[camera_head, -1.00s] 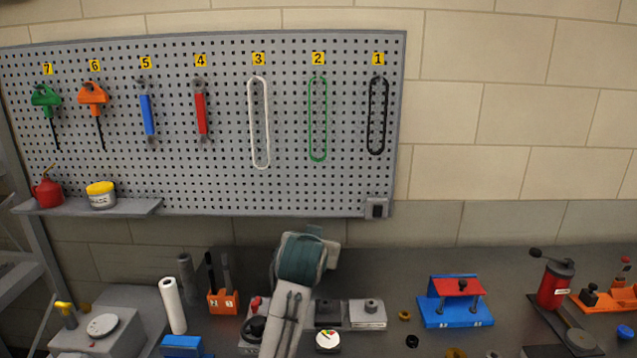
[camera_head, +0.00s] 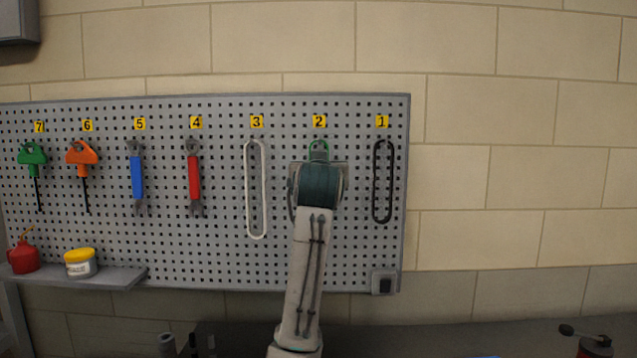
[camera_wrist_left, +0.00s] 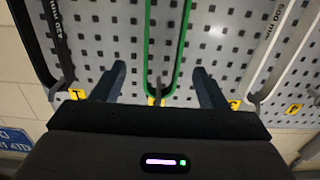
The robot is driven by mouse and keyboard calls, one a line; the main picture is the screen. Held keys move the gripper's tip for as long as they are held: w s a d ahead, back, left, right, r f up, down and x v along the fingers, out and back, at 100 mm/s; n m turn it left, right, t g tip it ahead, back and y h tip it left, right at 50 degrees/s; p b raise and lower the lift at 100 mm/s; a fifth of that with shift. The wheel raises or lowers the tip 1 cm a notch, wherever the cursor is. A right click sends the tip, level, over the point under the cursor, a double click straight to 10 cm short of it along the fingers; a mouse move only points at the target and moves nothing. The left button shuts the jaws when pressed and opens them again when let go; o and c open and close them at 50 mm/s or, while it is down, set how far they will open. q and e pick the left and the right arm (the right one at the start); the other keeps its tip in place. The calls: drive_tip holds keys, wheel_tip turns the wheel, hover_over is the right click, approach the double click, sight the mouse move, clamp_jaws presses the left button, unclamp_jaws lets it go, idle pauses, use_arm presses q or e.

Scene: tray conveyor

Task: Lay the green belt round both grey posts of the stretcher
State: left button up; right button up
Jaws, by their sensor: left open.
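The green belt (camera_head: 319,144) hangs on the grey pegboard under label 2. In the head view my left arm hides all but its top loop. In the left wrist view the green belt (camera_wrist_left: 152,50) runs between the two fingers of my left gripper (camera_wrist_left: 160,80). The gripper is open, with one finger on each side of the belt and a gap to each. The hook holding the belt shows near the fingers. The stretcher and its grey posts are not in view now. My right gripper is not in view.
A black belt (camera_head: 376,185) hangs at label 1 and a white belt (camera_head: 249,190) at label 3, either side of my arm. Wrenches and hex keys hang further left. A shelf (camera_head: 120,277) holds a red oil can (camera_head: 24,257) and a yellow-lidded tub (camera_head: 80,264).

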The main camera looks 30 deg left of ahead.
use_arm(q)
drive_tip(key=p+x, duration=0.1)
drive_tip(key=x, duration=0.2)
drive_tip(key=p+x, duration=0.2)
drive_tip(key=x, duration=0.1)
drive_tip(key=shift+s+a+r, duration=0.1)
drive_tip(key=shift+r, duration=0.1)
drive_tip(key=c, duration=1.3)
